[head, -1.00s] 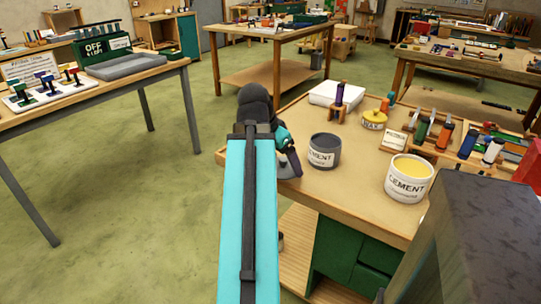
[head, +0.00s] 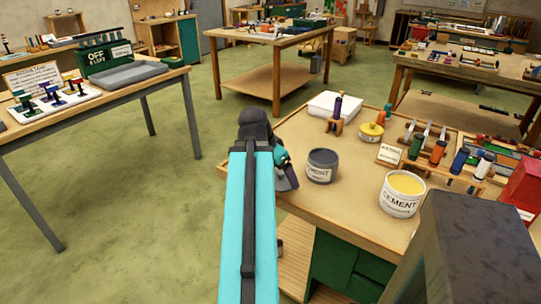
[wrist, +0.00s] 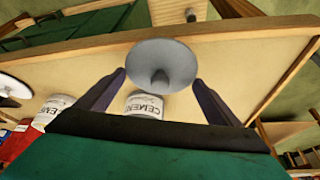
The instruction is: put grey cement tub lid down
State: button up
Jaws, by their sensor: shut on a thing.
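My gripper (wrist: 158,77) is shut on the grey cement tub lid (wrist: 160,58), a round grey disc with a knob in its middle, seen between the two fingers in the wrist view. In the head view my arm hides most of the gripper, and I cannot make out the lid there. The gripper end is at the near left edge of the workbench (head: 330,205), left of the grey cement tub (head: 322,166). That tub stands upright and uncovered. I cannot tell the gap between lid and bench.
A white cement tub (head: 402,194) with yellow contents stands right of the grey one. Behind them are a yellow wax pot (head: 371,132), a small card (head: 390,154) and a white box (head: 336,105). Racked tools (head: 438,150) and a red box (head: 522,187) are at the right.

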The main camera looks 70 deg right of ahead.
jog(key=p, duration=0.3)
jog(key=shift+w+d+r, duration=0.1)
jog(key=shift+w+d, duration=0.1)
jog(key=w+d, duration=0.2)
jog(key=d, duration=0.1)
jog(key=w+d+f+p, duration=0.1)
jog(key=w+d, duration=0.2)
jog(key=d, duration=0.1)
jog(key=w+d+p, duration=0.1)
jog(key=w+d, duration=0.1)
jog(key=d, duration=0.2)
jog(key=shift+w+d+f, duration=0.1)
jog(key=shift+w+f, duration=0.1)
jog(key=shift+f, duration=0.1)
jog(key=shift+f, duration=0.1)
jog(key=shift+f+p, duration=0.7)
jog(key=shift+f, duration=0.95)
jog(key=shift+f, duration=0.15)
jog(key=o, duration=0.9)
jog(key=shift+r, duration=0.25)
jog(key=b+v, duration=0.2)
jog(key=v, duration=1)
